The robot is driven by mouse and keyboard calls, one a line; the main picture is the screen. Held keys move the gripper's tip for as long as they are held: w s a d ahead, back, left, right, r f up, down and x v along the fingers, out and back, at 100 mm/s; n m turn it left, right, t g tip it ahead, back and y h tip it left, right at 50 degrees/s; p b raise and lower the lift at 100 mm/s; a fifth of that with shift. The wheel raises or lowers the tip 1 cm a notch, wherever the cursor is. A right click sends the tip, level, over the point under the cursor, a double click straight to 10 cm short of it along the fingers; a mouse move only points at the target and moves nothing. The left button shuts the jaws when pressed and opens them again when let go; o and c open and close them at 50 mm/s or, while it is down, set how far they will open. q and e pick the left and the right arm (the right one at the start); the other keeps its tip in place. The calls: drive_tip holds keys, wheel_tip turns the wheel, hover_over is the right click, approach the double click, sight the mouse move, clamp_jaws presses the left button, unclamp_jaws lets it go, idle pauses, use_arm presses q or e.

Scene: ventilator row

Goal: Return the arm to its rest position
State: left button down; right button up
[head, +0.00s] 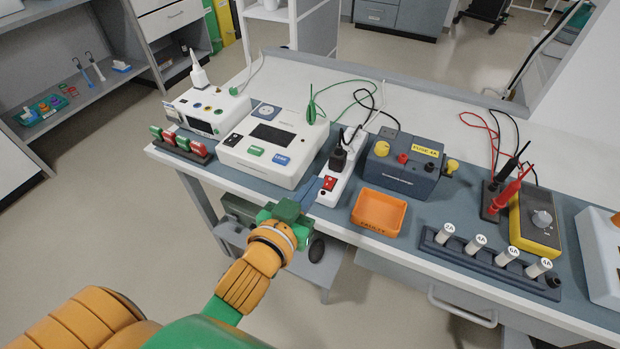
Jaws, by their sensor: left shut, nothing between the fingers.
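My left arm reaches in from the lower left of the head view, orange and green. My left gripper (311,193) is at the front edge of the bench (341,224), just before the near end of the white power strip (343,172). Its fingers are shut with nothing between them. A black plug (338,158) and a red switch (328,183) show on the strip. I cannot tell whether the fingertips touch the strip. My right gripper is not in view.
A white device (272,146) stands left of the strip, a dark grey box (402,168) right of it. An orange tray (378,212), fuse rack (490,262) and yellow meter (535,222) line the front. Open floor (110,215) lies left of the bench.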

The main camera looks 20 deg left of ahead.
use_arm(q)
drive_tip(key=shift+s+r+p, duration=0.3)
drive_tip(key=shift+s+r, duration=0.05)
drive_tip(key=shift+s, duration=0.4)
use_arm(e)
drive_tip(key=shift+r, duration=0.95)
